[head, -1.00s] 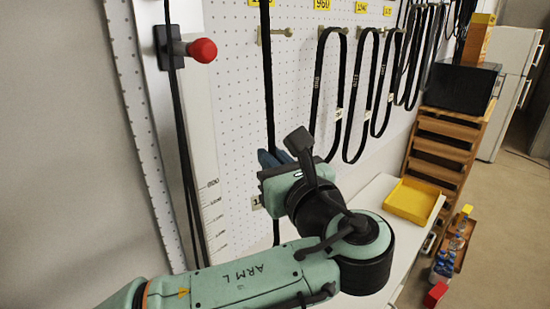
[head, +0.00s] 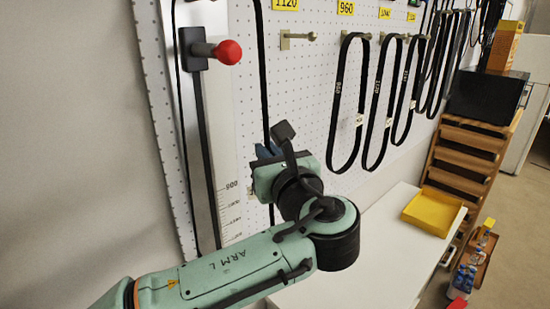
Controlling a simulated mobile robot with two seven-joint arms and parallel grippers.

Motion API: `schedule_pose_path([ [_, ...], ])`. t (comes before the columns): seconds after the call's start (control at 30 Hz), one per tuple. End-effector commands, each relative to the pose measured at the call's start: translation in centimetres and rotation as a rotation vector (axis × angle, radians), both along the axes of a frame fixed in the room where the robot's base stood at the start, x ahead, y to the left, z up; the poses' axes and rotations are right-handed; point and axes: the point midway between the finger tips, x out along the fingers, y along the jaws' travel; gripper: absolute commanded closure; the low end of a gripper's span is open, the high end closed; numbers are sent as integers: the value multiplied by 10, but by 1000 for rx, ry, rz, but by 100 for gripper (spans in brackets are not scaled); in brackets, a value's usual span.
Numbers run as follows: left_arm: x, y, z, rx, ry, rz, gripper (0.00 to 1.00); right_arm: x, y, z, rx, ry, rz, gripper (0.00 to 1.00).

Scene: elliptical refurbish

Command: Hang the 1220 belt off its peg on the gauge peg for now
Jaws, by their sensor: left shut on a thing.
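My left gripper (head: 264,152) is shut on a long black belt (head: 263,90), taken as the 1220 belt; its number is not readable. The strand runs from above the frame down past the fingers, which are partly hidden by my wrist. The gauge peg (head: 228,52) has a red end and sticks out of a black mount on the pale scale board. Black strands (head: 180,130) run down behind it; I cannot tell whether they join the held strand. A bare peg (head: 297,38) sits under a yellow label (head: 285,4) that looks like 1120. My right gripper is not in view.
Several black belts (head: 337,105) hang on pegs to the right along the white pegboard (head: 310,80). A white worktop (head: 350,270) with a yellow tray (head: 432,208) lies below. A wooden rack (head: 462,160) with a black box (head: 485,95) stands beyond.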

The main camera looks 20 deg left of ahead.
Motion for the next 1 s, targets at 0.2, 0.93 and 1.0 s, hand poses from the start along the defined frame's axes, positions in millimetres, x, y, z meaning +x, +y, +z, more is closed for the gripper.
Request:
schedule_pose_path([
  [0.2, 5, 13, -4, 0, 3, 2, 100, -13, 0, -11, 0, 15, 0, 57],
  [0.93, 16, 39, -18, 1, 1, 0, 100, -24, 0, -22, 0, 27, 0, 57],
  [1.0, 16, 39, -20, 1, 1, -1, 100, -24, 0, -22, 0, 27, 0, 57],
])
